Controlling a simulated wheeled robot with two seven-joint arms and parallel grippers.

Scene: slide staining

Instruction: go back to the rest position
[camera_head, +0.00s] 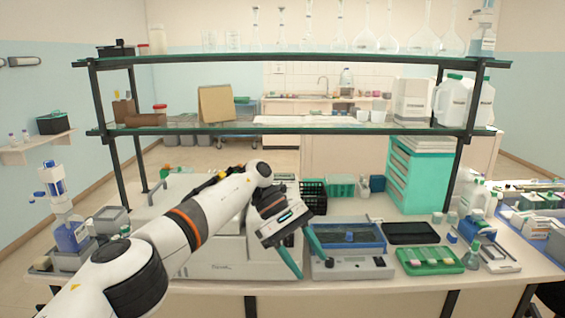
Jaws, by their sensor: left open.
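My left arm (205,215) comes in from the lower left and reaches over the bench. My left gripper (312,268) hangs at the middle of the view, tilted, with its two green fingers pointing down. The fingers are apart and nothing shows between them. It is in front of the white boxy machine (215,258) and at the left side of the device with a blue-rimmed tray (350,236). I cannot tell how far its tips are above the bench. My right gripper does not show.
A two-tier glass shelf (290,131) on dark posts spans the bench, with glassware on top. A teal drawer cabinet (420,178) stands behind. Bottles (72,236) stand at the left.

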